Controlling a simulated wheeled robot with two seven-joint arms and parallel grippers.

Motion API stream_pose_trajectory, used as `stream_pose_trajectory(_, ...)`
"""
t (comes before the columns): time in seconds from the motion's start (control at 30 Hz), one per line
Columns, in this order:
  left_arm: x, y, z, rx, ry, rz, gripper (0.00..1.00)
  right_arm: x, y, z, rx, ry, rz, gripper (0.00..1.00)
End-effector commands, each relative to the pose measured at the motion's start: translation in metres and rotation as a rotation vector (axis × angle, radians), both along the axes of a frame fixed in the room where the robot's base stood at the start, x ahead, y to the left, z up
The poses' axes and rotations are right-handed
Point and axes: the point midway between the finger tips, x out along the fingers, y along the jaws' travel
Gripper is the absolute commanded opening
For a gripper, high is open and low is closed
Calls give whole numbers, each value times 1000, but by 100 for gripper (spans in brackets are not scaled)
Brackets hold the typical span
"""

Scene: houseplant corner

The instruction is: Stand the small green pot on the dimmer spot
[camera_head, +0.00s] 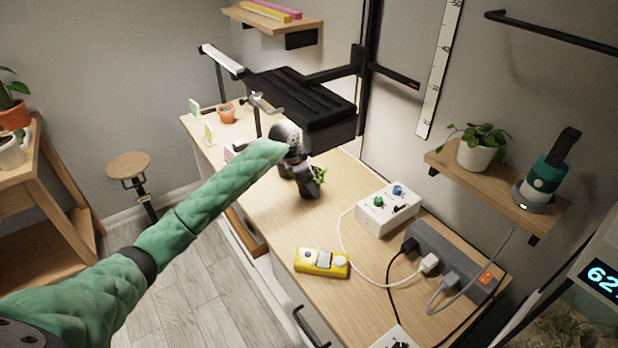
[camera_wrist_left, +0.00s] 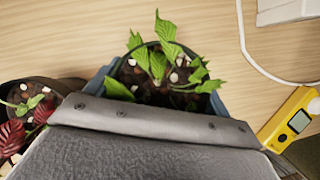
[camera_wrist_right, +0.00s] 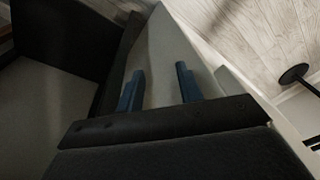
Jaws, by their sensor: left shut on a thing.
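A small leafy plant (camera_head: 319,175) shows at my left gripper (camera_head: 308,187), low over or on the wooden table. In the left wrist view its pot has a dark rim and soil with pale pebbles (camera_wrist_left: 158,72). The blue fingers are shut on this pot, one on each side. The pot's wall is mostly hidden, so I cannot tell its colour or whether it touches the table. A second dark pot with red and green leaves (camera_wrist_left: 22,112) stands left of it. My right gripper (camera_wrist_right: 160,88) is open and empty. I cannot tell which place is the dimmer spot.
A black lamp panel (camera_head: 300,92) hangs over the table. Small cards and a terracotta pot (camera_head: 227,114) stand at the far end. A white knob box (camera_head: 388,210), a yellow meter (camera_head: 322,262), cables and a power strip (camera_head: 450,258) occupy the near end.

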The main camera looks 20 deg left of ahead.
Motion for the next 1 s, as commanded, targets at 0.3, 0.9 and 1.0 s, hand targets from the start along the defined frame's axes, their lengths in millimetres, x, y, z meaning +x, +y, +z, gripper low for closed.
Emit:
stream_pose_trajectory(0.3,0,0,0,0,-2,-1,54,0,-1,1,-1,1,1,36)
stream_pose_trajectory(0.9,0,0,-2,0,-1,0,90,-1,1,9,5,-3,-2,36)
stream_pose_trajectory(1.0,0,0,0,0,-1,0,90,0,1,9,5,-5,-2,36)
